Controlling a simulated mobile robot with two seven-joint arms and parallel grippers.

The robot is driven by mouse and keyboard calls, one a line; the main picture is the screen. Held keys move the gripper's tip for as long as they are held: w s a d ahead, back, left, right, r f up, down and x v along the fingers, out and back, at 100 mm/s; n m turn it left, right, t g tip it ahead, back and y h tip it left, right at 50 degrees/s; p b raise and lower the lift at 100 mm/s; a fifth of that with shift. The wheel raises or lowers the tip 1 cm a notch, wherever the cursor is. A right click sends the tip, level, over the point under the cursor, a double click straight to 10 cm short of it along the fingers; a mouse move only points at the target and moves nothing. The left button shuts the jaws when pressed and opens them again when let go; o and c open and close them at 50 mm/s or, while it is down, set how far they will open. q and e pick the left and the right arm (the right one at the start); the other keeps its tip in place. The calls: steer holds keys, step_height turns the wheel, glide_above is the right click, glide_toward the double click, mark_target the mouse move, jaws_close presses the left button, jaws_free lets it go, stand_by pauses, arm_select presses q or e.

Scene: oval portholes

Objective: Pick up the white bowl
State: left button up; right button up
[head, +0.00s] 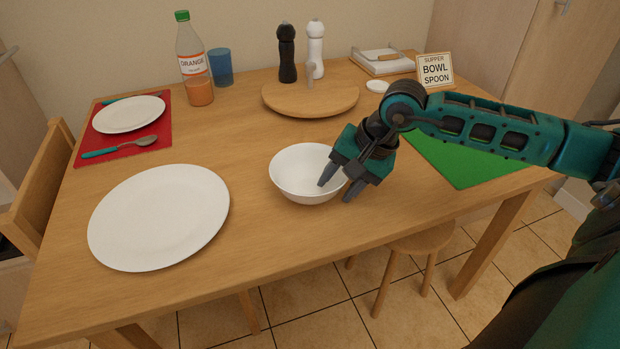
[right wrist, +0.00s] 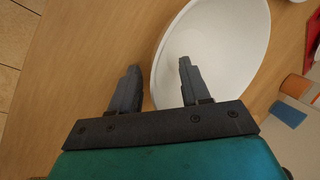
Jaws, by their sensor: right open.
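The white bowl (head: 298,172) stands upright and empty on the wooden table, near its front edge, in the head view. My right gripper (head: 339,188) is at the bowl's right side, with its fingers apart. In the right wrist view the bowl (right wrist: 225,50) fills the upper middle. There one finger of my right gripper (right wrist: 155,80) shows over the bowl's inside and the other outside its rim, so the bowl's wall lies between them. I cannot tell whether either finger touches it. My left gripper is not in view.
A large white plate (head: 160,217) lies left of the bowl, and a round wooden board (head: 280,103) with shakers stands behind it. A green mat (head: 470,160) lies to the right under my arm. A bottle (head: 193,60) and a blue cup (head: 220,68) stand at the back left.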

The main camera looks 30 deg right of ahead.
jaws_close()
stand_by(0.3)
stand_by(0.3)
